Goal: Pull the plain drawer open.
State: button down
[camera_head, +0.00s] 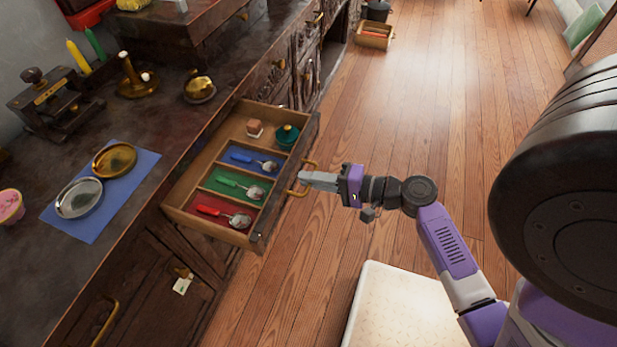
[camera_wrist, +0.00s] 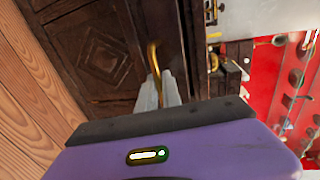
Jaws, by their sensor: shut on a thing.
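A dark wooden drawer (camera_head: 274,208) stands pulled out from the cabinet, its inside in view. It holds spoons on blue, green and red linings, with a teal lidded piece and a small brown-and-white block in the far compartment. A brass handle (camera_head: 293,193) is on its front. My gripper (camera_head: 304,178) is shut on this handle from the room side. In the wrist view, the fingertips (camera_wrist: 163,82) meet the brass handle (camera_wrist: 153,58); the exact contact is partly hidden. I cannot tell how plain the drawer's outer face is.
The countertop (camera_head: 160,185) holds a blue mat with two round trays, candles and brass pieces. A cabinet door (camera_head: 140,285) with a tag hangs below. A small crate (camera_head: 374,38) sits on the floor far off. Wooden floor (camera_head: 400,130) is clear right of the drawer.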

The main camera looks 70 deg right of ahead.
jog(key=c, duration=1.5)
grip_release()
jog(key=shift+c, duration=0.2)
jog(key=p+v, duration=0.1)
jog(key=v, duration=0.6)
jog(key=shift+s, duration=0.4)
jog(key=shift+d, duration=0.15)
